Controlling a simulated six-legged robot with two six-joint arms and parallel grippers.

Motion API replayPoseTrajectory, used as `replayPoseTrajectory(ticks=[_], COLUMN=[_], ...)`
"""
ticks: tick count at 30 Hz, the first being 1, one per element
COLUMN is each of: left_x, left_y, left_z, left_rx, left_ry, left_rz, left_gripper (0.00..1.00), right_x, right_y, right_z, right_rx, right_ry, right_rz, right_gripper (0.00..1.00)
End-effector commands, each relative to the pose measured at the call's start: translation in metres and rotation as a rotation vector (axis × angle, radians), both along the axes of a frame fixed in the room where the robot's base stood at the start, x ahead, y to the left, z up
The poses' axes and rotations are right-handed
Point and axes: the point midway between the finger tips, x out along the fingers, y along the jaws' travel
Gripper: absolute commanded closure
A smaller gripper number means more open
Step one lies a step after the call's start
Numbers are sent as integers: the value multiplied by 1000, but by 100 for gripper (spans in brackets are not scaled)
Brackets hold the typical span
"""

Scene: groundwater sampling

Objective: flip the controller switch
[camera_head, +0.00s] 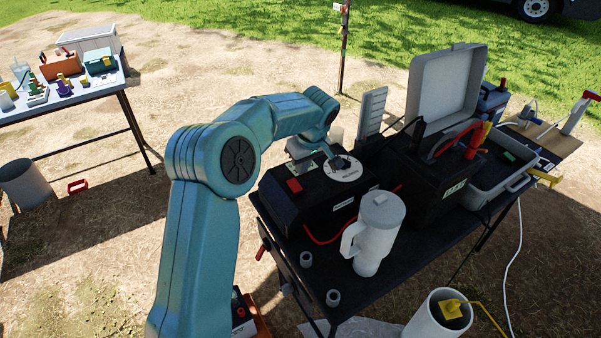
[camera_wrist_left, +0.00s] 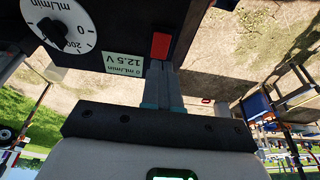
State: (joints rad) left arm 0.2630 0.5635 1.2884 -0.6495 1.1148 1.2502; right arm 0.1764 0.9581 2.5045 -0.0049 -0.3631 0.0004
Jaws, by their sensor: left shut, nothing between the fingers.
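The controller is a black box (camera_head: 318,205) on the dark table, with a white dial (camera_head: 345,172) and a red switch (camera_head: 294,185) on its top. In the left wrist view, the red switch (camera_wrist_left: 160,46) lies just past the fingertips of my left gripper (camera_wrist_left: 161,66). The fingers are together and empty; I cannot tell if they touch the switch. The label beside them (camera_wrist_left: 125,63) reads 0 mL/min and 12.5 V. In the head view my fingertips are hard to make out. My right gripper is not in view.
A white jug (camera_head: 375,235) stands in front of the controller. A battery with red leads (camera_head: 440,185), an open grey case (camera_head: 447,90) and a grey tray (camera_head: 490,185) fill the right side. A white bucket (camera_head: 425,322) stands below the table's front edge.

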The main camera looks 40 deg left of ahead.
Motion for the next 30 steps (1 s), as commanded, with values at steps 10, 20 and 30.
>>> replayPoseTrajectory(ticks=[10,20,30], left_x=[-7,-8,-8], left_y=[-21,-24,-25], left_z=[47,52,52], left_rx=[0,1,1], left_ry=[-3,-2,-1], left_rz=[1,2,2], left_gripper=[100,100,100], right_x=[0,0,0], right_y=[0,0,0], right_z=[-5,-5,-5], right_rx=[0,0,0], right_ry=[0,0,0], right_rz=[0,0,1], right_gripper=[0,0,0])
